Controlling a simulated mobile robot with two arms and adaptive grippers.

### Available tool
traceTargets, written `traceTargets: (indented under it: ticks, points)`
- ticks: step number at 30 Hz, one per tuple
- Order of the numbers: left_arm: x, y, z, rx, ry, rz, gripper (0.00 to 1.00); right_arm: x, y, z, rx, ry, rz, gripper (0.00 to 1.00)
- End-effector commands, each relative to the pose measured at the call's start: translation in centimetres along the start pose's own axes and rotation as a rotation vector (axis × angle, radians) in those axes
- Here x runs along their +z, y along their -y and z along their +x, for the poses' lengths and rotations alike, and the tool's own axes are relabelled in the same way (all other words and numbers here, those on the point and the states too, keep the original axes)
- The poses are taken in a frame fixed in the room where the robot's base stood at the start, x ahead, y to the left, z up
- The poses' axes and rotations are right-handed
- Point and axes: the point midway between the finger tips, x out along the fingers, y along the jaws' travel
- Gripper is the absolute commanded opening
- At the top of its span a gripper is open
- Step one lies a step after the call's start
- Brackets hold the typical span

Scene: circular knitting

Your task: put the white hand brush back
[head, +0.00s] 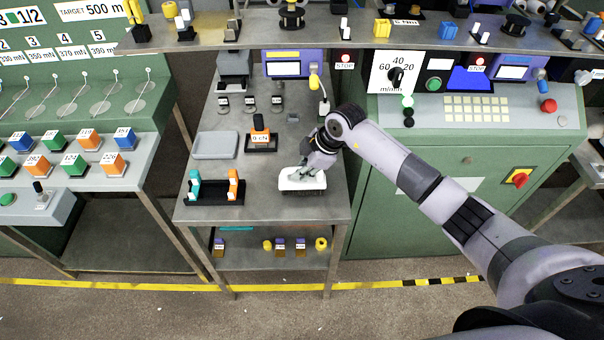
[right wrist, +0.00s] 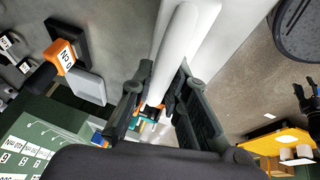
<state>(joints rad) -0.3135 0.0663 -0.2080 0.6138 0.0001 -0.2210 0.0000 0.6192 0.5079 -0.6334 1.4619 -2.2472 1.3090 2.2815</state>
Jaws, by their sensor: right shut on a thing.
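The white hand brush (head: 296,184) is at the front right of the grey bench (head: 262,205), with a dark strip along its lower edge. My right gripper (head: 308,172) reaches down onto it from the right. In the right wrist view the fingers (right wrist: 165,105) are shut on the brush's long white handle (right wrist: 178,45). I cannot tell whether the brush touches the bench top or is held just above it. My left gripper is not in view.
Small weights and a purple device are behind. Bare bench lies between the holder and the brush.

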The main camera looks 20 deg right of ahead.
Motion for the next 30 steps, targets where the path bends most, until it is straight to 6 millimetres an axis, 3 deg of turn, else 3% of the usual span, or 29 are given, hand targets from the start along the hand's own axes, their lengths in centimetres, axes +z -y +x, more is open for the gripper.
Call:
traceTargets:
  ticks: [4, 10, 11, 20, 30]
  points:
    - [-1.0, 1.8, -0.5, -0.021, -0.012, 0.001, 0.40, 0.8, 0.5, 1.9, -0.003, 0.002, 0.002, 0.00]
    - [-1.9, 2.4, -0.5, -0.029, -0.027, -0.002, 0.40, 0.9, 0.5, 2.2, 0.000, 0.001, 0.000, 0.00]
    - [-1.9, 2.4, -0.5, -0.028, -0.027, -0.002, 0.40, 1.0, 0.5, 2.3, -0.001, 0.002, 0.000, 0.16]
    - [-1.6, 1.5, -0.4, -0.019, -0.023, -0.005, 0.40, 1.0, 0.5, 2.2, -0.001, 0.002, 0.000, 0.35]
    - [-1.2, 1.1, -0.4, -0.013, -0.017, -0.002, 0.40, 1.0, 0.5, 1.9, 0.000, 0.001, 0.000, 0.35]
